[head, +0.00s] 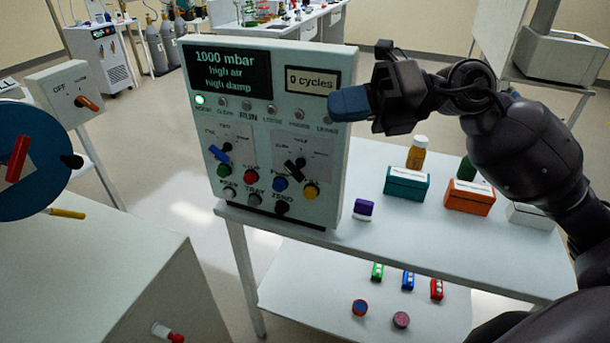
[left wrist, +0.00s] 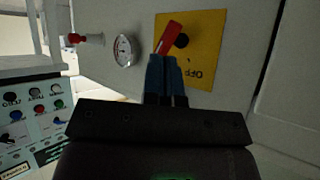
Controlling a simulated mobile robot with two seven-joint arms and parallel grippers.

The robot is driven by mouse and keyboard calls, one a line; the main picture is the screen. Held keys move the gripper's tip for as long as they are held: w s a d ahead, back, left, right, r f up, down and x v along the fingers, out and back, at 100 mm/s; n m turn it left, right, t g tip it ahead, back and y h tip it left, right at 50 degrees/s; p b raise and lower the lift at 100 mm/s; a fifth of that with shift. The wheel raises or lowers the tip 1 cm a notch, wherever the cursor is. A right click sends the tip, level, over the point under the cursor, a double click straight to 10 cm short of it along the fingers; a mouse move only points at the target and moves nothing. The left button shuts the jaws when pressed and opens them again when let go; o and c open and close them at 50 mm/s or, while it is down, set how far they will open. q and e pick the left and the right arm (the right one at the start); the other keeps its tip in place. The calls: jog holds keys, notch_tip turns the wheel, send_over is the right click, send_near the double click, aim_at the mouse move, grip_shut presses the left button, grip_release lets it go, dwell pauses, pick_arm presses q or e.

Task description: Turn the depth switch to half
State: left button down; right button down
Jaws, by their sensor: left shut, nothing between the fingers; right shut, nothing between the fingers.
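The control panel (head: 262,128) stands upright on a white table. My right gripper (head: 350,103), with blue fingertips, is shut and empty by the panel's upper right side, above and right of both switches. My left gripper (left wrist: 166,75) shows only in the left wrist view, shut and empty, near a red handle (left wrist: 169,37) on a yellow plate. I cannot tell whether it touches.
Green, red, blue and yellow buttons (head: 311,191) crowd below the switches. The screen (head: 228,71) reads 1000 mbar, high air, high damp. A purple block (head: 363,208), a teal box (head: 406,185) and an orange box (head: 469,197) stand on the table. A gauge (left wrist: 125,50) is near my left gripper.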

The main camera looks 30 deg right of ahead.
notch_tip(320, 180, down, 4)
jog(key=d+r+m+h, duration=0.1)
jog(key=d+m+h, duration=0.2)
jog(key=m+h, duration=0.65)
jog(key=m, duration=0.2)
send_near(303, 178)
pick_arm(q)
jog(key=shift+w+a+f+b, duration=0.15)
jog(key=shift+w+f+b, duration=0.1)
jog(key=shift+f+b, duration=0.75)
pick_arm(e)
jog(key=x, duration=0.7)
jog(key=shift+w+a+f, duration=0.15)
jog(key=shift+a, duration=0.1)
pick_arm(q)
jog(key=shift+s, duration=0.15)
pick_arm(e)
jog(key=shift+y, duration=0.25)
jog(key=shift+w+f+t, duration=0.15)
jog(key=shift+t, duration=0.15)
jog(key=shift+s+b, duration=0.25)
jog(key=shift+b, duration=0.1)
pick_arm(q)
jog(key=shift+s+f, duration=0.3)
jog(key=shift+s, duration=0.6)
pick_arm(e)
jog(key=shift+w, duration=0.1)
